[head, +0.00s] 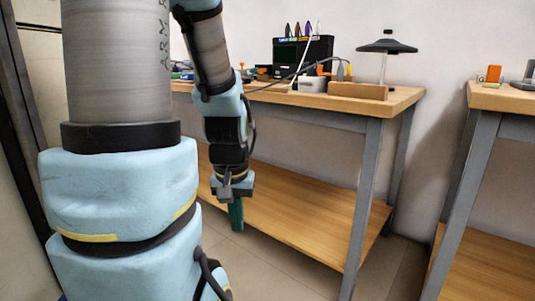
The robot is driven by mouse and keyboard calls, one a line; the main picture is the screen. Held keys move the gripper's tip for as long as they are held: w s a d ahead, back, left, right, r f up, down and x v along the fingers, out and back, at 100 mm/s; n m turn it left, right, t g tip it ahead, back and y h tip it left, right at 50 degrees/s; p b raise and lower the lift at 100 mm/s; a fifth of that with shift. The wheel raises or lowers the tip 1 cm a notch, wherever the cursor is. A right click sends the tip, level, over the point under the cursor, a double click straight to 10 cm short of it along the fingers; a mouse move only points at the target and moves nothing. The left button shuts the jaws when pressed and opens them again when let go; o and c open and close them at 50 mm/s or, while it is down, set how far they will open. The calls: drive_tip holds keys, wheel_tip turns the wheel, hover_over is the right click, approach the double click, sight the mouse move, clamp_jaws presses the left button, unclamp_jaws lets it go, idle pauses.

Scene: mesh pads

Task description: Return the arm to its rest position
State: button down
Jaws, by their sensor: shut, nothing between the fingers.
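My arm hangs folded down on the left side of the head view, with its large grey and light blue links in front. My gripper (236,216) points down beside the lower shelf of the workbench. Its teal fingers look closed together and hold nothing. The fingers appear in front of the shelf's near edge and the floor in the picture; the exact gap to the shelf cannot be told. No other object of the task is in view.
A workbench (405,95) with a lower wooden shelf (300,220) stands behind my arm. On its top are a black box (303,55), a wooden block (358,91) and a dark disc on a stand (387,47). A second bench (500,98) stands right. Floor shows between them.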

wheel_tip(320, 180, up, 37)
drive_tip(key=p, duration=3.5)
drive_tip(key=shift+f+p, duration=0.2)
drive_tip(key=shift+p, duration=0.2)
